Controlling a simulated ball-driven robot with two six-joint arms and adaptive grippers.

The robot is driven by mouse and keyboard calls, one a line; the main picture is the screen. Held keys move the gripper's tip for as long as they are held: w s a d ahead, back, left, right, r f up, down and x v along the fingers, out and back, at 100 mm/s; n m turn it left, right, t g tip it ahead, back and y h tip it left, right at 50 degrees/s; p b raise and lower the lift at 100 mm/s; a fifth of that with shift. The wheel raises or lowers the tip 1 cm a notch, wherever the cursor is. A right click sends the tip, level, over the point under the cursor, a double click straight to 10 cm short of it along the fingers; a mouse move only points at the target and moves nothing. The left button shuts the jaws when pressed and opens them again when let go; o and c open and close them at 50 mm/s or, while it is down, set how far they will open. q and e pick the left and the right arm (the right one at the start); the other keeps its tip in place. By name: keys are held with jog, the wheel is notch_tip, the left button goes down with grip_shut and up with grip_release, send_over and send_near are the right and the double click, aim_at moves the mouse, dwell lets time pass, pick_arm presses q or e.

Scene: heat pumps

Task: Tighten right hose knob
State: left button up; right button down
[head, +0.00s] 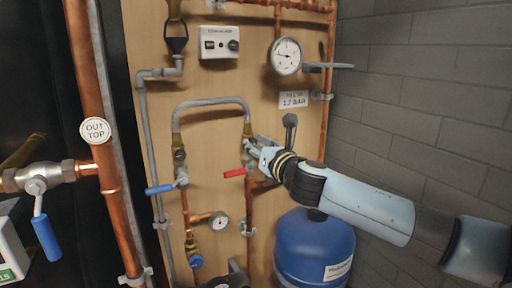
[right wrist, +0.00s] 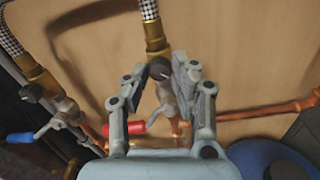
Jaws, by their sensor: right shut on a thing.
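A grey braided hose (head: 212,101) arches between two brass fittings on the wooden panel. The right hose knob (right wrist: 159,68) is small and dark and sits on the right brass fitting (right wrist: 157,45). My right gripper (right wrist: 160,70) has a finger on each side of this knob and is shut on it. In the head view my right gripper (head: 250,148) reaches in from the right and mostly hides the knob. The left hose knob (head: 180,155) sits on the left fitting, clear of the gripper. My left gripper is not in view.
A red lever (head: 235,173) is just below my right gripper and a blue lever (head: 159,189) is to the left. A blue tank (head: 314,250) stands below my right arm. A pressure gauge (head: 286,56) is above. A brick wall (head: 420,100) is at the right.

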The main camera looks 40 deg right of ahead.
jog(key=m+b, duration=0.6)
jog(key=m, duration=2.1)
jog(key=shift+m, duration=0.3)
jog(key=c, duration=1.1)
grip_release()
jog(key=shift+r, duration=0.1)
notch_tip(320, 180, up, 10)
jog(key=shift+f, duration=0.1)
